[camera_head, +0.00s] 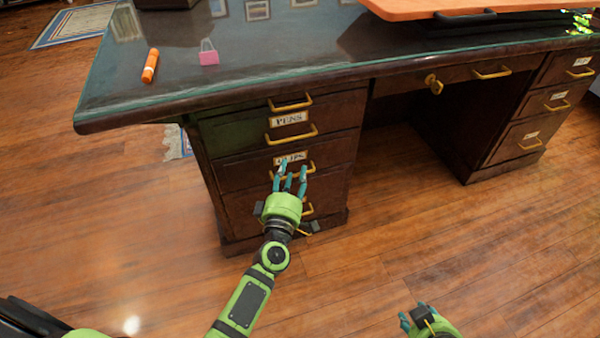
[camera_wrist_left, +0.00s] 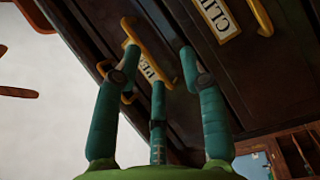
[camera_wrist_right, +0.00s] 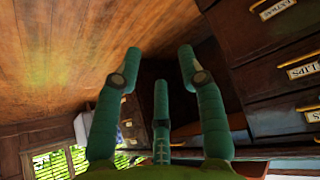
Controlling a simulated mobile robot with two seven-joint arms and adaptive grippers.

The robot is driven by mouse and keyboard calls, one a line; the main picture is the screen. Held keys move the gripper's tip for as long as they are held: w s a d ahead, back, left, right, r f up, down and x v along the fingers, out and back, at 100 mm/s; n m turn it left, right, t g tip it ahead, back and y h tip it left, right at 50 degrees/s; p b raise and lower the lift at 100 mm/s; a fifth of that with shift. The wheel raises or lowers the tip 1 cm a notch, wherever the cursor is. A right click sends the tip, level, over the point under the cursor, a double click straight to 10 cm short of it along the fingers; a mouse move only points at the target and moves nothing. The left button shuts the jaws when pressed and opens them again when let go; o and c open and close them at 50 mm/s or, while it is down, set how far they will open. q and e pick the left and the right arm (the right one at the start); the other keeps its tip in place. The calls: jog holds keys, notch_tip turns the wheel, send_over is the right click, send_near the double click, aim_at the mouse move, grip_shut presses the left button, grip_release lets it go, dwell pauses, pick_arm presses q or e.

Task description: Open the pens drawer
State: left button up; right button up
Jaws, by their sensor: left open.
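The pens drawer (camera_head: 262,132) is in the left pedestal of the dark desk, with a PENS label (camera_head: 289,118) and a brass handle (camera_head: 292,136) below it. It looks shut. My left gripper (camera_head: 289,178) is open, with its fingers apart and reaching toward the drawer fronts. In the left wrist view, a brass handle (camera_wrist_left: 150,53) and a partly hidden label (camera_wrist_left: 147,68) lie beyond the fingertips; contact cannot be told. The CLIPS label (camera_wrist_left: 216,17) is off to the right. My right gripper (camera_head: 418,316) is low over the floor, open and empty in the right wrist view (camera_wrist_right: 160,65).
An orange board (camera_head: 470,8) is at the back. A middle drawer with a key (camera_head: 434,84) and a right pedestal (camera_head: 525,130) stand to the right. The floor in front is clear.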

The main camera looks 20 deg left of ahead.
aim_at(287, 140)
pick_arm(q)
jog(key=w+a+r+n, duration=0.1)
jog(key=w, duration=0.1)
jog(key=w+a+r+n+y+b, duration=0.1)
jog(key=w+r, duration=0.1)
jog(key=w+a+r+n+t+b, duration=0.1)
jog(key=w, duration=0.2)
jog(key=shift+a+r+y, duration=0.1)
jog(key=shift+r+y, duration=0.05)
jog(key=shift+y, duration=0.25)
jog(key=shift+w, duration=0.25)
grip_shut()
pick_arm(e)
jog(key=w+a+r+t+y, duration=0.1)
jog(key=w+a+r+t, duration=0.1)
jog(key=w+r+t, duration=0.2)
notch_tip(287, 140, up, 3)
jog(key=shift+a+r, duration=0.15)
jog(key=shift+a, duration=0.05)
